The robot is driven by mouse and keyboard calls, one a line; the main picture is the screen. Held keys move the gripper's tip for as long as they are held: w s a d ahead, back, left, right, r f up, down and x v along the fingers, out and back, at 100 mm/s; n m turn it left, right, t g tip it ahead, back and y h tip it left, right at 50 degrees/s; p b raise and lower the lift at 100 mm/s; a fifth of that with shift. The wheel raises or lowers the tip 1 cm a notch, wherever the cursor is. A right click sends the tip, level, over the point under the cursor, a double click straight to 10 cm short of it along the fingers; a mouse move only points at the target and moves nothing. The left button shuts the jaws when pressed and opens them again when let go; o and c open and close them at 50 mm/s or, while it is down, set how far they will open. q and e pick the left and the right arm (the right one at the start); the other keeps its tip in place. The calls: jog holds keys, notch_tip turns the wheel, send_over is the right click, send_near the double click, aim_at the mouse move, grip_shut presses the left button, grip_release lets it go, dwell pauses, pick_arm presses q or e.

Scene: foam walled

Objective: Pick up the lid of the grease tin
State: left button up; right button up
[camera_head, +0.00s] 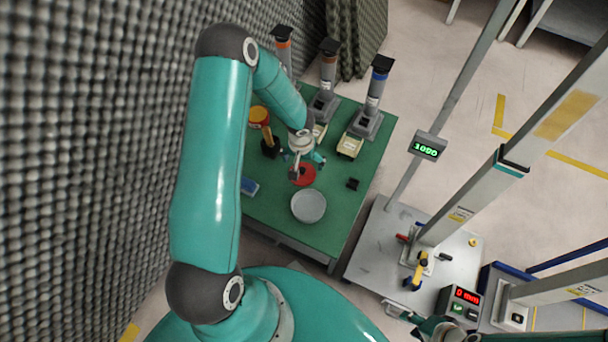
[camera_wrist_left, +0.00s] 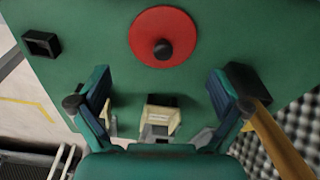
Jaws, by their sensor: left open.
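The lid is a red disc with a black knob. It lies on the green table, in the head view (camera_head: 307,178) partly behind my left gripper, and at the top middle of the left wrist view (camera_wrist_left: 180,28). A round grey tin or dish (camera_head: 309,206) stands just in front of it. My left gripper (camera_head: 306,166) is above the table by the lid. In the left wrist view its two fingers (camera_wrist_left: 160,105) are wide apart with nothing held, and the lid is beyond them. My right gripper (camera_head: 432,324) shows only partly at the bottom edge, its fingers unclear.
Several upright dispensers (camera_head: 371,100) stand at the table's back. An orange object on a black base (camera_head: 260,117), a blue item (camera_head: 249,186) and a small black box (camera_head: 352,184) are on the table. A foam wall (camera_head: 95,150) rises at left; a metal platform (camera_head: 375,255) stands right.

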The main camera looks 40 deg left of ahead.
aim_at(302, 170)
pick_arm(q)
jog(key=f+b, duration=0.1)
jog(key=f, duration=0.4)
jog(key=shift+a, duration=0.2)
jog(key=c, duration=1.3)
jog(key=shift+d+f, duration=0.1)
grip_shut()
jog(key=shift+s, duration=0.1)
